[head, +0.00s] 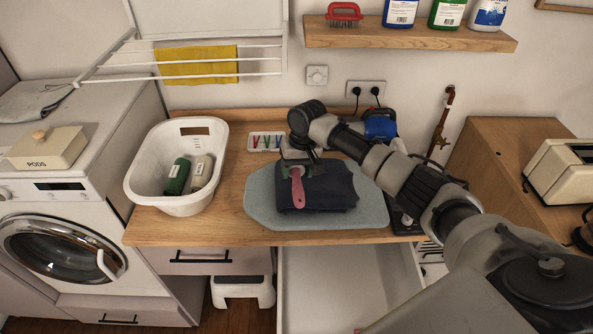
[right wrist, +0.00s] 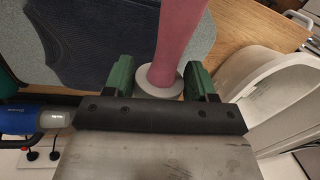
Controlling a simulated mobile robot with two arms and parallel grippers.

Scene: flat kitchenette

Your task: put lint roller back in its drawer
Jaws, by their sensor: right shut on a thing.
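The lint roller shows as a pink handle (head: 297,190) above the dark folded cloth on the ironing pad. In the right wrist view its pink handle (right wrist: 178,40) ends in a pale disc between the green fingers. My right gripper (head: 297,170) is shut on the lint roller; in the right wrist view the fingers (right wrist: 160,82) stand either side of it. I cannot tell whether the roller touches the cloth. My left gripper is not in view.
The dark cloth (head: 335,190) lies on a grey-blue pad (head: 265,205). A white basket (head: 135,185) with two bottles stands left on the counter (head: 230,232). A tray of clips (head: 252,140) and a blue item (head: 380,127) are behind. A white stool (head: 240,287) is below.

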